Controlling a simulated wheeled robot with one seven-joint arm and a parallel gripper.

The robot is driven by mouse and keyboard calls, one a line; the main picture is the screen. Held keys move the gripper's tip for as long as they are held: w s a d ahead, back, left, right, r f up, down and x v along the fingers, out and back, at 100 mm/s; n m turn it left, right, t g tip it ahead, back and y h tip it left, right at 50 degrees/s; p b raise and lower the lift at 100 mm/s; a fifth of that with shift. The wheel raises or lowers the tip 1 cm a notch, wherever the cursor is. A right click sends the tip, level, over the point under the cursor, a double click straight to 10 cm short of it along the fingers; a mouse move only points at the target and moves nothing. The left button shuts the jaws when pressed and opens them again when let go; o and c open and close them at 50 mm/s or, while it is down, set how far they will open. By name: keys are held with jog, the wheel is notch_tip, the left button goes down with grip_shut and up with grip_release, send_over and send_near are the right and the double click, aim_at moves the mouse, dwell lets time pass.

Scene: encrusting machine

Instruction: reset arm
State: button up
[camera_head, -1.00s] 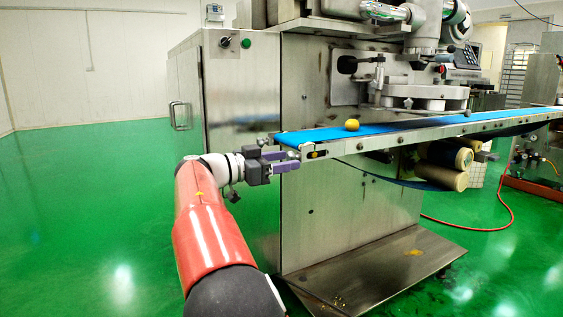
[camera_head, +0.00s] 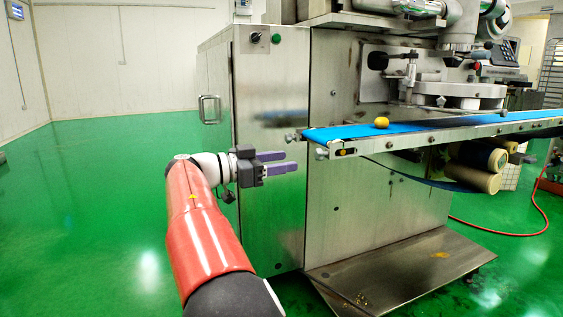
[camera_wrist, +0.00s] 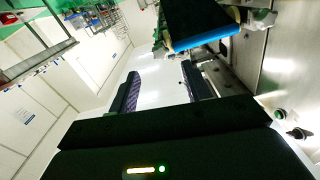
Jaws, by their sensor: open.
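My gripper (camera_head: 277,162) is open and empty in the head view. Its two purple fingers point right, toward the left end of the blue conveyor belt (camera_head: 350,131), and sit apart from it, a little lower. In the wrist view the fingers of my gripper (camera_wrist: 160,88) show with nothing between them, and the belt end (camera_wrist: 205,39) is beyond them at the top. A yellow dough ball (camera_head: 382,122) rests on the belt, right of my gripper.
The steel encrusting machine (camera_head: 272,220) stands behind and right of my gripper, with a door handle (camera_head: 209,109) on its left side. A stained metal plate (camera_head: 400,265) lies at its foot. A red hose (camera_head: 505,232) runs on the floor at right. The green floor (camera_head: 90,220) at left is clear.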

jog(key=s+d+f+n+g+y, duration=0.25)
jog(key=d+f+y, duration=0.2)
jog(key=d, duration=0.65)
jog(key=s+d+f+n+y, duration=0.5)
jog(key=s+d+f+y, duration=0.15)
jog(key=s, duration=0.35)
jog(key=s+a+f+n+t+y, duration=0.1)
jog(key=s+a+f+n+y, duration=0.2)
jog(key=s, duration=0.4)
jog(key=s+a+f+n+t+y, duration=0.15)
jog(key=s+f, duration=0.25)
jog(key=s, duration=0.4)
jog(key=s+a+f+n+y, duration=0.2)
jog(key=s+a+f+n, duration=0.15)
jog(key=s, duration=0.35)
notch_tip(320, 180, up, 12)
jog(key=p, duration=1.3)
jog(key=shift+d, duration=0.25)
